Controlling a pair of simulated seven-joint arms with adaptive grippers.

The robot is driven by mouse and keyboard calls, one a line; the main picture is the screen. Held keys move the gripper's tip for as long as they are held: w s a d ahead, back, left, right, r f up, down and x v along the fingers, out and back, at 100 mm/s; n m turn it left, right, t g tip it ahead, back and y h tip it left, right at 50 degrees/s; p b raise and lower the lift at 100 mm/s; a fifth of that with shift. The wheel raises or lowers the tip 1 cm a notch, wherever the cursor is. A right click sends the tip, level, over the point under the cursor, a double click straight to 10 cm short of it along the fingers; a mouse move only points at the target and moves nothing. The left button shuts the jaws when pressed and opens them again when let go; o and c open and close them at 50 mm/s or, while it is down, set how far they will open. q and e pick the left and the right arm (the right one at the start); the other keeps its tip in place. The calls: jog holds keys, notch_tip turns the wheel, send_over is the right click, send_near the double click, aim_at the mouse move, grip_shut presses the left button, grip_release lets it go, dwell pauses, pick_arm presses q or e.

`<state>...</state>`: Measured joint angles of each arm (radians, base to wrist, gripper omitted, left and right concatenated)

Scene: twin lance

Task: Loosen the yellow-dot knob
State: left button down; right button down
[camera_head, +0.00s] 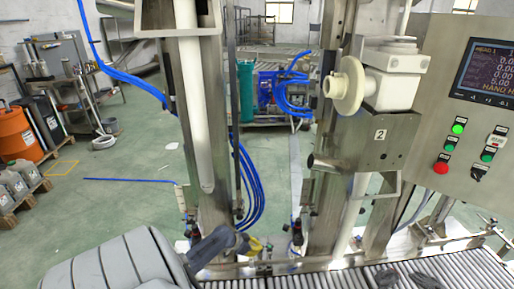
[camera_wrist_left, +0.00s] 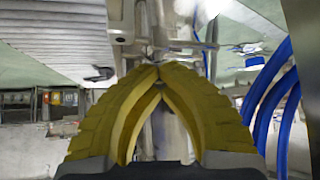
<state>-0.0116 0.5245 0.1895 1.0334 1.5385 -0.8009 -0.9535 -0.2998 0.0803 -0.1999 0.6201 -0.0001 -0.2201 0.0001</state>
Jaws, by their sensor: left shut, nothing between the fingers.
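My left gripper (camera_head: 256,245) reaches in from the lower left of the head view, low beside the base of the metal posts. Its yellow fingers also fill the middle of the left wrist view (camera_wrist_left: 158,72), tips together with nothing between them. Small dark fittings (camera_head: 297,232) sit on the pipework just right of the gripper in the head view. I cannot make out a yellow dot on any of them, so I cannot tell which one is the yellow-dot knob. My right gripper cannot be made out in either view.
A roller conveyor (camera_head: 340,279) runs along the bottom, with unclear dark shapes (camera_head: 424,281) on it at the front edge. Blue hoses (camera_head: 250,190) hang behind the left gripper. A control panel (camera_head: 470,120) stands at the right. Open green floor (camera_head: 110,200) lies at the left.

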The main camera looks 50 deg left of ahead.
pick_arm(q)
jog(key=shift+w+r, duration=0.35)
jog(key=shift+w, duration=0.05)
jog(key=c, duration=1.6)
grip_release()
jog(key=shift+d+f, duration=0.1)
jog(key=o, duration=0.6)
jog(key=shift+s+f, duration=0.15)
jog(key=shift+s, duration=0.1)
jog(key=v, duration=1.2)
jog(key=shift+o, duration=0.2)
